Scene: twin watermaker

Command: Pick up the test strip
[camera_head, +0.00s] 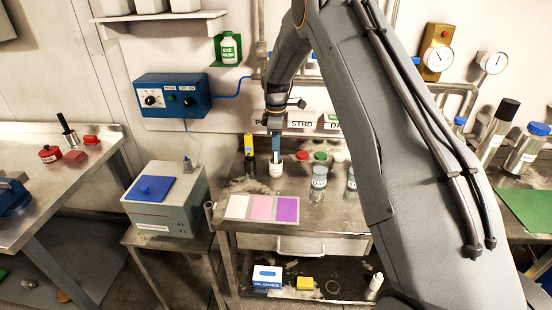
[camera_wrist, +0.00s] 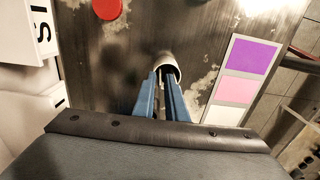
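My gripper (camera_head: 276,158) points down at a small white pot (camera_head: 276,170) on the steel bench. In the wrist view its two blue fingers (camera_wrist: 161,76) reach to the mouth of the white pot (camera_wrist: 168,63), with a narrow dark gap between them. I cannot tell whether they hold anything. No test strip can be made out; the fingers hide part of the pot's mouth. A card with white, pink and purple fields (camera_head: 262,208) lies on the bench in front of the pot; it also shows in the wrist view (camera_wrist: 236,90).
Jars with a red lid (camera_head: 302,156) and a green lid (camera_head: 320,156) stand right of the pot. A yellow and blue upright item (camera_head: 249,146) stands to its left. A grey box with a blue pad (camera_head: 165,195) stands on a separate stand. Label plates (camera_head: 302,122) hang behind.

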